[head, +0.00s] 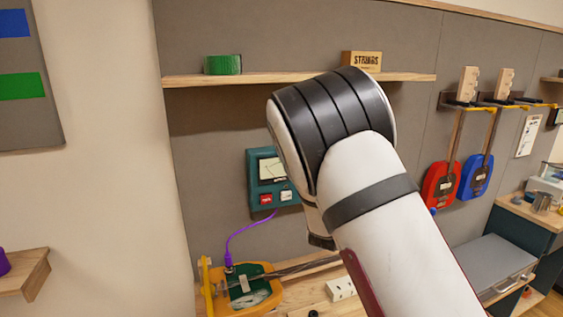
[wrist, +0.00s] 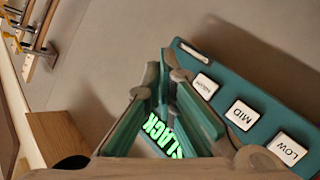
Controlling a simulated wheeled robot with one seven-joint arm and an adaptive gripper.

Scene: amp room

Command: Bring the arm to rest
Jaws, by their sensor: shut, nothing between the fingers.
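My arm rises from the bottom right of the head view in front of the wall and bends near the shelf. My gripper is hidden in the head view. In the wrist view my gripper (wrist: 163,72) is shut with nothing held, its tips close to a teal panel (wrist: 262,72). The panel carries white buttons marked MID (wrist: 242,114) and LOW (wrist: 287,149), and one more whose label I cannot read. I cannot tell whether the fingertips touch the panel.
A wall-mounted teal device (head: 265,181) sits just left of my arm, above a yellow guitar (head: 257,284) with a purple cable (head: 237,240). A wooden shelf (head: 215,80) holds a green box (head: 222,65) and a STRINGS box (head: 361,61). Red (head: 440,184) and blue (head: 475,177) guitars hang right.

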